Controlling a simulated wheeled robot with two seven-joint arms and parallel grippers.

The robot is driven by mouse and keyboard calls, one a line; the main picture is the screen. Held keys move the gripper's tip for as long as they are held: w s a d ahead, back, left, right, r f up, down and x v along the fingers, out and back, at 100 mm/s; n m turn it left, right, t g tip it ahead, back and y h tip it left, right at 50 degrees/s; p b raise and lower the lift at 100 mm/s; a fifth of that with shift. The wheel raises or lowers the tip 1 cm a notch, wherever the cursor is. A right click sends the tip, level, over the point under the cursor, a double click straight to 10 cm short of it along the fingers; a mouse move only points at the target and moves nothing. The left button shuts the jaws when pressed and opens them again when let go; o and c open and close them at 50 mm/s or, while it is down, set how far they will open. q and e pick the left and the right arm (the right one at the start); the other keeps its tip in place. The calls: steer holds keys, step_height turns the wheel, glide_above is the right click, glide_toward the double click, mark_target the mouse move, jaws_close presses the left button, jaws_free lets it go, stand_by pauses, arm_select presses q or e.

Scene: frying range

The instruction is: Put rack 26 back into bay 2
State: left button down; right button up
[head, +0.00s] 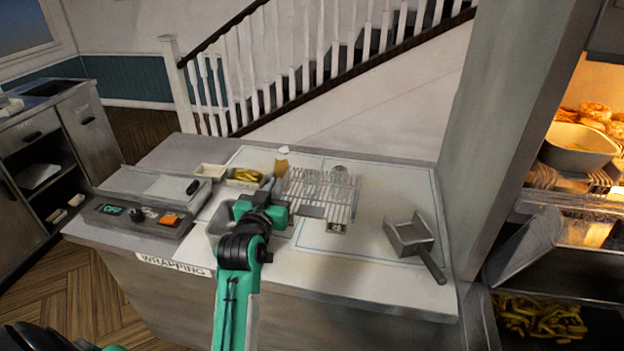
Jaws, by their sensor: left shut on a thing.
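A wire rack (330,184) with several thin parallel bars lies over the pale top of the wrapping counter (380,290). A small tag or block shows at its front edge, too small to read, so I cannot confirm the number 26. My left gripper (306,211) is at the rack's front left side, shut on the rack. The fingertips are small and partly hidden against the bars. I cannot tell whether the rack touches the counter. My right gripper is not in view. No bay marked 2 can be made out.
A metal scoop (408,236) lies right of the rack. A wrapping machine (145,204) stands at the left, with small trays (210,171) behind my arm. A post (500,130) divides the counter from a lit food shelf (572,185) and fries (535,318).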

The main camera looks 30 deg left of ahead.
arm_select(q)
steer(key=shift+r, duration=0.2)
steer(key=s+d+f+m+h, duration=0.2)
steer(key=s+d+f+h, duration=0.2)
steer(key=s+d+f, duration=0.7)
steer(key=s+d, duration=0.2)
steer(key=d, duration=0.2)
steer(key=shift+f+m+t, duration=0.15)
steer(key=shift+m+t, duration=0.15)
steer(key=shift+m, duration=0.1)
steer(key=shift+w+a, duration=0.1)
